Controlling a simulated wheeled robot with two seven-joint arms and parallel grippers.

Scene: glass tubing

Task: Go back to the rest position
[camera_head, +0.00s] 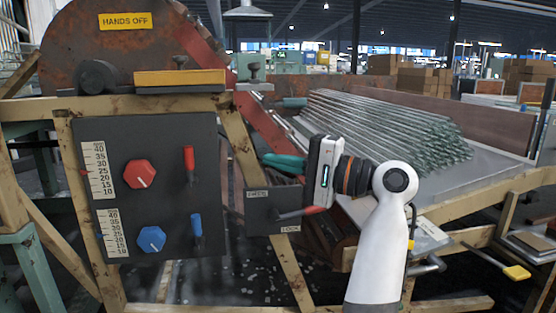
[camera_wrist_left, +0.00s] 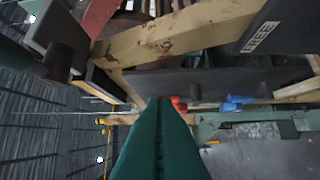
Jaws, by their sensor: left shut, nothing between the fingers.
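My left gripper (camera_head: 283,163) is at the end of the white arm in the middle of the head view. Its dark teal fingers point left, beside the red sloping rail of the machine. In the left wrist view the fingers (camera_wrist_left: 160,100) lie pressed together, shut with nothing between them. They point toward the control panel, whose red handle (camera_wrist_left: 178,104) and blue handle (camera_wrist_left: 233,102) show beyond the tips. My right gripper is in neither view.
The dark control panel (camera_head: 170,215) carries a red knob (camera_head: 139,174), a blue knob (camera_head: 151,239) and two levers. A small lever plate (camera_head: 262,212) sits just below my gripper. A pile of glass tubes (camera_head: 385,125) lies on the sloping table behind my arm.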

